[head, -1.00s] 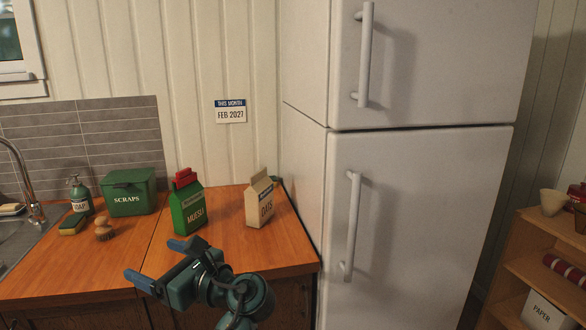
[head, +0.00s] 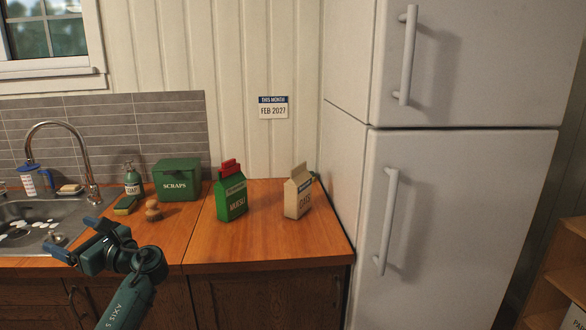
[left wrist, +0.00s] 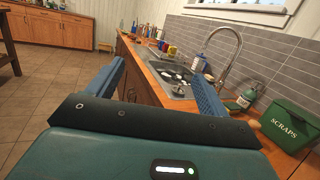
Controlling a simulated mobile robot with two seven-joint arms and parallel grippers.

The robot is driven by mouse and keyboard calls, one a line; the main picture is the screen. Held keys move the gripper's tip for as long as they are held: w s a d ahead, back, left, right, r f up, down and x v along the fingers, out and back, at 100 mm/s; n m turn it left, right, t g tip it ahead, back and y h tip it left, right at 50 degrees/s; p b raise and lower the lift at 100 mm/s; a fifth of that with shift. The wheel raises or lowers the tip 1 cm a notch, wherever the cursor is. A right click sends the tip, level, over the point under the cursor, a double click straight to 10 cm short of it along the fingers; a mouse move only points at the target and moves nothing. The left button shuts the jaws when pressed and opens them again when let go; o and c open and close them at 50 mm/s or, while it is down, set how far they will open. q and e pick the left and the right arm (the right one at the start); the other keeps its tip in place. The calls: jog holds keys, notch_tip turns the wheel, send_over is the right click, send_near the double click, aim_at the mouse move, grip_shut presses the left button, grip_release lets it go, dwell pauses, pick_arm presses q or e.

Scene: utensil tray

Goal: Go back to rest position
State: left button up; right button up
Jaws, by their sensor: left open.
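My left gripper (head: 75,239) is open and empty in the head view. It is raised near the counter's front edge, in front of the sink's right end. In the left wrist view its two blue fingers (left wrist: 155,90) stand wide apart with nothing between them. My right gripper is in neither view.
The wooden counter (head: 260,246) holds a green muesli carton (head: 231,198), an oats carton (head: 297,196), a scraps bin (head: 177,181), a soap bottle (head: 133,182) and a brush (head: 153,211). A sink (head: 30,222) is at left, a white fridge (head: 450,200) at right. Tiled floor (left wrist: 60,80) is open.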

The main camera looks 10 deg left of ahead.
pick_arm(q)
jog(key=w+d+f+n+t+h, duration=0.3)
jog(key=w+t+h, duration=0.2)
jog(key=w, duration=0.1)
jog(key=w+d+f+n+t+h, duration=0.2)
jog(key=w+d+f+t+h, duration=0.1)
jog(key=w+f+t+h, duration=0.15)
jog(key=w+d+r+n+t+h, duration=0.2)
jog(key=w+d+n+t+h, duration=0.3)
jog(key=d+n+h, duration=0.5)
jog(key=s+d+f+g+h, duration=0.1)
jog(key=s+d+f+g, duration=0.1)
jog(key=s+d+f, duration=0.65)
jog(key=s+d+f+g+h, duration=0.15)
jog(key=s+d+f, duration=0.35)
jog(key=s+f, duration=0.55)
jog(key=s+d+f+g, duration=0.1)
jog(key=s+d+f, duration=0.1)
jog(key=s, duration=0.4)
jog(key=s+d+f+g, duration=0.1)
jog(key=s+d+f, duration=0.2)
jog(key=s, duration=0.4)
jog(key=s+d+f+n+g, duration=0.1)
jog(key=s+d+f, duration=0.1)
jog(key=s, duration=0.5)
jog(key=shift+d+f+h, duration=0.3)
jog(key=shift+d+f, duration=0.05)
